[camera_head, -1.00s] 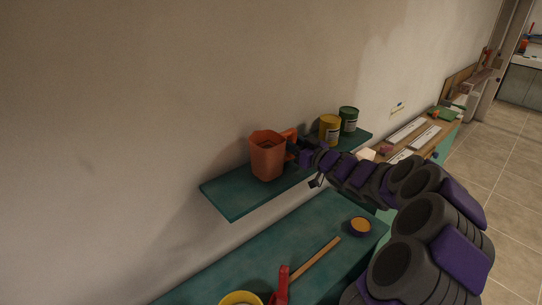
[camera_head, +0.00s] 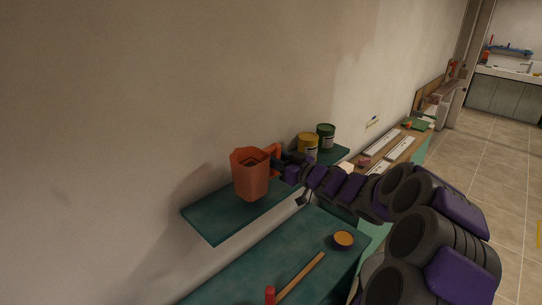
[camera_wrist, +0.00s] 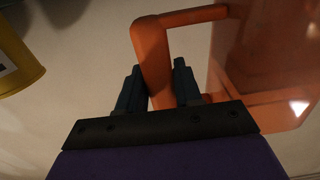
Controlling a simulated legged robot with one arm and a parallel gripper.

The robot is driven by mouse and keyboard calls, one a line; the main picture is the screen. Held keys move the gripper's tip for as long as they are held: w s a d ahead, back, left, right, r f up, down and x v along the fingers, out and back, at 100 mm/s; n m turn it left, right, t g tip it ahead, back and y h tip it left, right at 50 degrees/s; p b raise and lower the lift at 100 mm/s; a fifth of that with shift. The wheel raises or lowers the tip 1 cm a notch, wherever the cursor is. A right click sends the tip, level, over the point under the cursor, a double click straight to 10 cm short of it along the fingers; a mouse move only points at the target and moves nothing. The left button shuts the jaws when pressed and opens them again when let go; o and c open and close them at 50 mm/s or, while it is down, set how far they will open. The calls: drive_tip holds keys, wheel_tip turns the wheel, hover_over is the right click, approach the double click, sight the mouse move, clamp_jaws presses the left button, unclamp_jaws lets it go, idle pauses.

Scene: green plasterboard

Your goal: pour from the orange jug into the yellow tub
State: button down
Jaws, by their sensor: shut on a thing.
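The orange jug (camera_head: 250,176) is upright at the teal wall shelf (camera_head: 212,222). It seems just above the shelf top, though the gap is hard to tell. My gripper (camera_head: 280,165) comes from the right and is shut on the jug's handle. In the wrist view, the handle (camera_wrist: 153,55) passes between the two dark fingers, with the jug's body (camera_wrist: 265,65) to the right.
A yellow can (camera_head: 308,143) and a green can (camera_head: 326,136) stand behind the jug on the shelf. The teal bench (camera_head: 240,277) below holds a wooden-handled tool (camera_head: 302,277) and a round orange-topped item (camera_head: 343,239). A wooden bench (camera_head: 405,160) lies beyond.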

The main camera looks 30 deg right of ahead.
drive_tip(key=s+r+p, duration=0.1)
drive_tip(key=s, duration=1.1)
drive_tip(key=shift+r, duration=0.1)
drive_tip(key=c, duration=1.3)
unclamp_jaws()
clamp_jaws()
